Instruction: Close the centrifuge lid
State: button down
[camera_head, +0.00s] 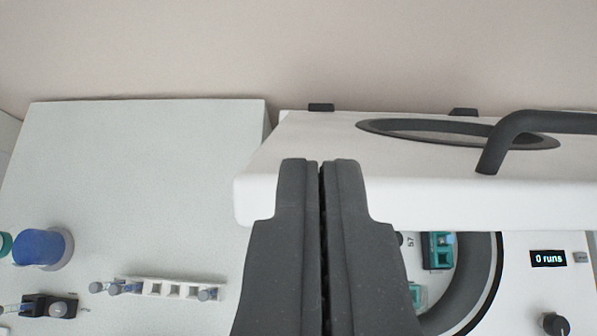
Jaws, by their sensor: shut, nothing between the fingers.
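The white centrifuge lid (330,150) is raised over the centrifuge (560,285), with dark hinges (321,107) along its far edge. It has an oval window (420,128) and a dark bar handle (530,120) at the right. Below its front edge I see part of the open bowl (475,290) with teal tube holders (438,250). My gripper (321,165) is shut and empty, its fingertips overlapping the lid's front left part in the picture. I cannot tell whether they touch it. The fingers hide part of the lid and bowl.
A display reading "0 runs" (548,258) and a dark knob (556,325) are at the right. On the pale bench (150,170) at left are a white tube rack (170,289), a blue-capped container (42,248) and a dark holder (50,306). A wall stands behind.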

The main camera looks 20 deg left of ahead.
jog(key=p+x, duration=0.2)
jog(key=x, duration=0.4)
jog(key=shift+r+p, duration=0.15)
jog(key=shift+p, duration=0.25)
jog(key=p+x, duration=0.2)
jog(key=x, duration=0.1)
jog(key=shift+w, duration=0.1)
jog(key=shift+a+f, duration=0.15)
jog(key=shift+f, duration=0.35)
jog(key=shift+f+b, duration=0.1)
jog(key=shift+b, duration=0.3)
jog(key=shift+s+b, duration=0.3)
jog(key=shift+s+f+b, duration=0.4)
jog(key=shift+b, duration=0.45)
jog(key=shift+s+d+f+b, duration=0.1)
jog(key=shift+s+d+b, duration=0.3)
jog(key=shift+s+b, duration=0.1)
jog(key=shift+s+f, duration=0.3)
jog(key=shift+s, duration=0.05)
jog(key=shift+s+f+b, duration=0.1)
jog(key=shift+b, duration=0.4)
